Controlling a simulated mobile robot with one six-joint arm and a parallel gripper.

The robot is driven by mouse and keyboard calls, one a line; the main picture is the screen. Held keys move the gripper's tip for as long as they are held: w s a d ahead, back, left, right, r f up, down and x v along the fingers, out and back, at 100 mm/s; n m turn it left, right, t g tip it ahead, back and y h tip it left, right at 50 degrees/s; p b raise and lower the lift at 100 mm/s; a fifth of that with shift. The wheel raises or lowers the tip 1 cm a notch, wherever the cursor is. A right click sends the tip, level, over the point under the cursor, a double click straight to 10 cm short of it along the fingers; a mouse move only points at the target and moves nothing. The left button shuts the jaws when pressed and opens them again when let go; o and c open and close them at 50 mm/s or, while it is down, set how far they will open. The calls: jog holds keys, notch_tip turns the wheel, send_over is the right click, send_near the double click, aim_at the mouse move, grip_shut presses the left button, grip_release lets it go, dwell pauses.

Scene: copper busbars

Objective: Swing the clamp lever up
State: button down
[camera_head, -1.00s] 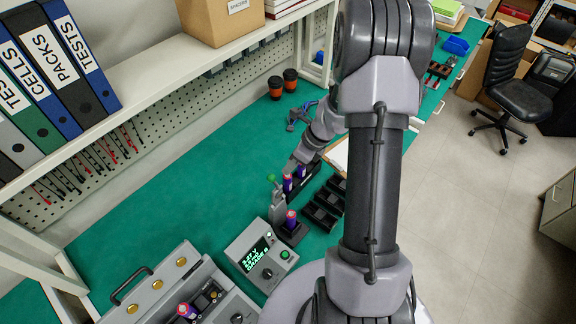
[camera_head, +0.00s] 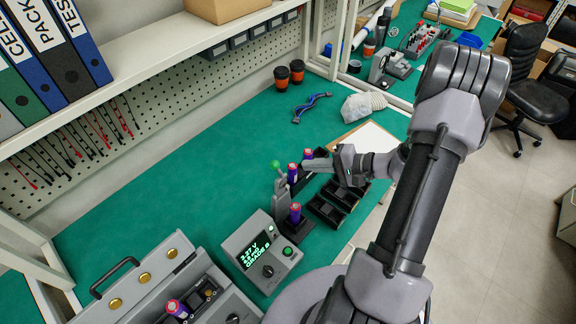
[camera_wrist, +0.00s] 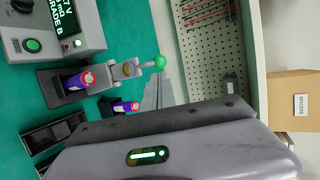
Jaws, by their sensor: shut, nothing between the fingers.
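The clamp (camera_head: 281,200) is a grey upright fixture beside the tester. Its lever, tipped with a green ball knob (camera_head: 276,164), stands roughly upright. In the wrist view the knob (camera_wrist: 159,62) points the same way as the cell tops, away from the clamp body (camera_wrist: 122,71). A purple cell with a pink top (camera_head: 295,213) stands in the holder at the clamp; it also shows in the wrist view (camera_wrist: 80,80). My gripper (camera_head: 308,164) is shut and empty, to the right of the knob and apart from it, near the cells behind. Its housing hides part of the wrist view.
The tester (camera_head: 262,252) with a lit display stands left of the clamp. More cells (camera_head: 293,173) stand in a dark rack close to my gripper. Black empty trays (camera_head: 327,210) lie to the right. The green bench (camera_head: 190,180) is clear to the left.

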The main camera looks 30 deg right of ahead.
aim_at(279, 164)
jog(key=x, duration=0.8)
jog(key=shift+w, duration=0.25)
jog(key=w+g, duration=0.1)
jog(key=w+a+g+h, duration=0.1)
jog(key=w, duration=0.1)
jog(key=shift+a+r, duration=0.1)
jog(key=w+b, duration=0.2)
jog(key=b, duration=0.1)
jog(key=w+a+b, duration=0.1)
jog(key=shift+w+f+m, duration=0.15)
jog(key=shift+f+m, duration=0.15)
jog(key=shift+f, duration=0.1)
